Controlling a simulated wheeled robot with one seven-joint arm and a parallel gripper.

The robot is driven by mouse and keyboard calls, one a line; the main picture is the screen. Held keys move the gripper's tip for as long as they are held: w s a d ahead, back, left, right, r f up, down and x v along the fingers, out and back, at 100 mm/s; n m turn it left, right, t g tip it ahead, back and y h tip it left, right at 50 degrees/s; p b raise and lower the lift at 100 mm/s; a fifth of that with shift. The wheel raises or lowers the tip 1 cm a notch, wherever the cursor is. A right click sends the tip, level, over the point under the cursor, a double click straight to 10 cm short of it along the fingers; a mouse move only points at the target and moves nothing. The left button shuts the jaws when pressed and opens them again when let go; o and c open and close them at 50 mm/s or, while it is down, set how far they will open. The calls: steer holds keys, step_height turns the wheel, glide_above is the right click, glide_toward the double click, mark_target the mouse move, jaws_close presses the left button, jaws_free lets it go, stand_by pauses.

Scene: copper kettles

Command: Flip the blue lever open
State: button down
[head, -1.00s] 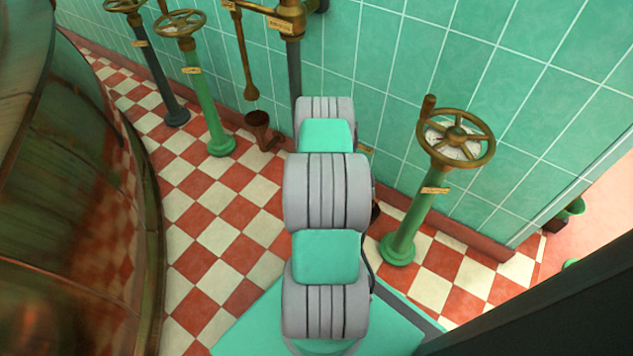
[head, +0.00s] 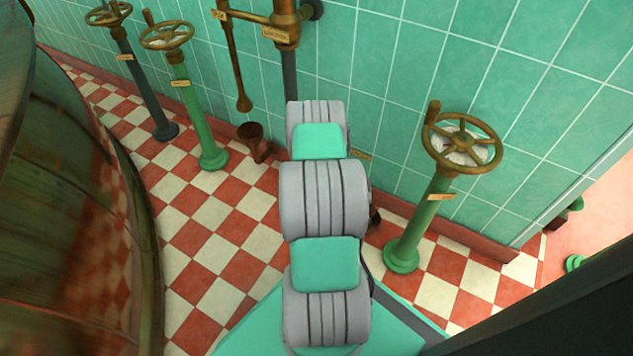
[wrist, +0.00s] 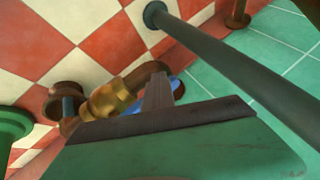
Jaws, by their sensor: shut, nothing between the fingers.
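The blue lever (wrist: 177,86) shows in the wrist view as a small blue strip, partly hidden behind my gripper. It lies close beside a brass valve and pipe (wrist: 110,97) low by the wall. My gripper (wrist: 158,80) is shut and empty, with its fingertips in front of the brass pipe and overlapping the lever in the picture. I cannot tell whether they touch it. In the head view my own arm hides the lever and the gripper.
A grey pipe (wrist: 235,65) crosses close by in the wrist view. In the head view, a green handwheel post (head: 424,215) stands right, with another green post (head: 193,110) and a dark post (head: 145,85) left. A large copper vessel (head: 65,200) fills the left. Checkered floor (head: 215,235) lies between.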

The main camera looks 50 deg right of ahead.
steer(key=shift+w+d+r, duration=0.4)
steer(key=shift+d+r, duration=0.05)
steer(key=w+a+r+p, duration=0.1)
steer(key=a+r+p, duration=0.4)
steer(key=a, duration=0.5)
step_height(320, 180, up, 2)
steer(key=shift+a+r, duration=0.1)
steer(key=shift+a, duration=0.05)
steer(key=shift+w, duration=0.1)
